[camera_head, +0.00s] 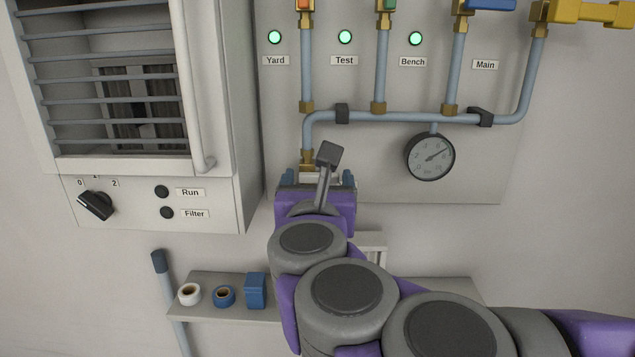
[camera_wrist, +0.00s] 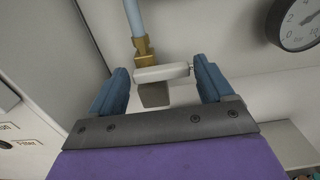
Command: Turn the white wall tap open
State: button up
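The white wall tap (camera_wrist: 162,74) is a short pale bar on a brass fitting (camera_wrist: 146,52) at the lower end of a blue-grey pipe. A grey block shows just below the bar. My gripper (camera_wrist: 160,67) is open, with one blue finger near each end of the bar. Whether either finger touches it cannot be told. In the head view, my gripper (camera_head: 317,180) is under the pipe's left end, and the white tap (camera_head: 308,176) is mostly hidden behind my wrist parts.
Above are orange, green, blue (camera_head: 491,3) and yellow (camera_head: 580,11) taps on pipes. A round gauge (camera_head: 430,157) is to the right. A louvred cabinet (camera_head: 215,100) stands close on the left. A shelf (camera_head: 205,312) with tape rolls and a blue box is below.

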jog(key=c, duration=0.7)
jog(key=shift+c, duration=0.2)
